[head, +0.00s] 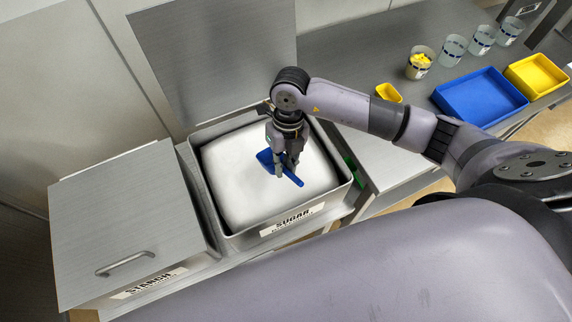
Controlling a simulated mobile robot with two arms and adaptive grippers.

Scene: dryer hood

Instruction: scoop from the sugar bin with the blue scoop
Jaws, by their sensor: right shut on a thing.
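The sugar bin (341,192) stands open in the middle of the head view, with a "SUGAR" label on its front. Its lid (215,55) stands raised behind it. White sugar (235,185) fills the bin broadly. My right gripper (284,172) points down over the sugar and is shut on the blue scoop (266,159). The scoop's handle sticks out past the fingers toward the lower right. The scoop is at or just above the sugar; I cannot tell if it touches. My left gripper is out of view.
A closed starch bin (125,215) stands left of the sugar bin. On the counter at right are a small yellow scoop (389,93), a blue tray (480,97), a yellow tray (538,77) and several clear cups, one holding yellow pieces (420,62).

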